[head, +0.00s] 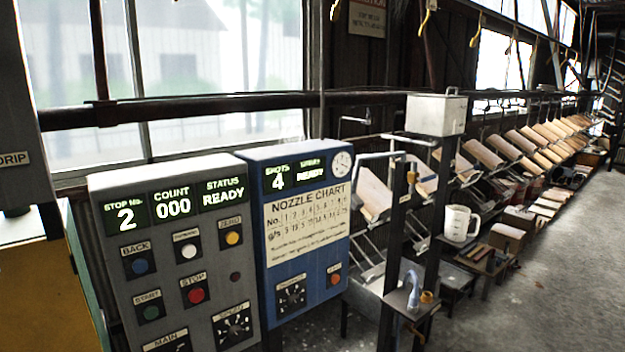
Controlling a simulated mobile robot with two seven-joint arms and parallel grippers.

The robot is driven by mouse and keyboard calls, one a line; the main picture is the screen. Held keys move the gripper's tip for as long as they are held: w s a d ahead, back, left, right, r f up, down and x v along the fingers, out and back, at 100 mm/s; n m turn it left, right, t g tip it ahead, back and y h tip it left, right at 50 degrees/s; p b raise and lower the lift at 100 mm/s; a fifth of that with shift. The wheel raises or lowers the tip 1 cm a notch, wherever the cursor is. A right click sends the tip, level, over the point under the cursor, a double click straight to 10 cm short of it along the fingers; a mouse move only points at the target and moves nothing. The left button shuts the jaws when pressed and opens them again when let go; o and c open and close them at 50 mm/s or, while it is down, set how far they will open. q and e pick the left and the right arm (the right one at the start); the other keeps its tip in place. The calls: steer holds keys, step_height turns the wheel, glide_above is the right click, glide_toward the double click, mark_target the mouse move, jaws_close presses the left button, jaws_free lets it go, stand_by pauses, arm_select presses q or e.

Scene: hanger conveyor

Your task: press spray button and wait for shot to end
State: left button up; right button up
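A blue control box (300,235) stands in the middle of the head view. Its green displays read SHOTS "4" and SPRAY "READY". A round gauge (341,164) sits at its upper right, above a NOZZLE CHART plate (308,222). Low on the box are a black rotary knob (291,297) and a small orange-red button (334,279). The label above this button is too small to read surely; it is the only push button I see on this box. Neither of my grippers is in view, and nothing touches the button.
A grey control panel (215,270) adjoins on the left, showing stop "2", count "000" and status "READY", with several coloured buttons. To the right are a dark post stand (401,240), a white box (436,114), a white jug (458,224) and racks of boards. The floor at right is open.

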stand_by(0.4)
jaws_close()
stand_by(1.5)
